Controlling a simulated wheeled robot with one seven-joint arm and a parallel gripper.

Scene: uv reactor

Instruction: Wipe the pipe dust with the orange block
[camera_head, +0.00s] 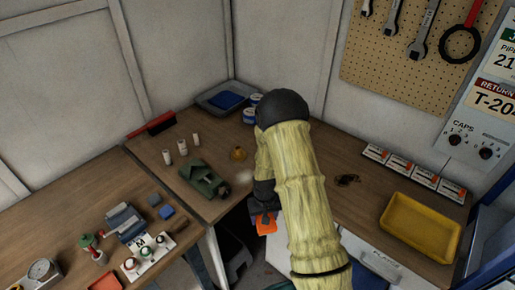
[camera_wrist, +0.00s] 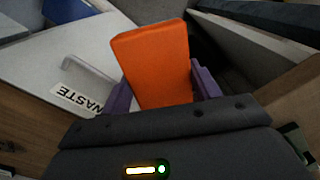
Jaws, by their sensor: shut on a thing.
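My gripper (camera_head: 264,210) is shut on the orange block (camera_head: 266,225), held low in front of the bench edge, over the gap between the benches. In the wrist view the orange block (camera_wrist: 153,65) stands up between the purple fingers of my gripper (camera_wrist: 163,92). A pale dusty patch (camera_head: 243,176) shows on the bench top left of my arm, beside a green device (camera_head: 203,178). A small dark brown patch (camera_head: 347,180) lies on the bench right of my arm. I cannot tell which is the pipe dust. My arm hides part of the bench.
A yellow tray (camera_head: 420,228) sits on the right bench, near several small white-and-red boxes (camera_head: 398,165). A brass-coloured piece (camera_head: 238,153) and white cylinders stand at the back left. A white panel labelled WASTE (camera_wrist: 60,60) lies beside the block. Tools crowd the left bench.

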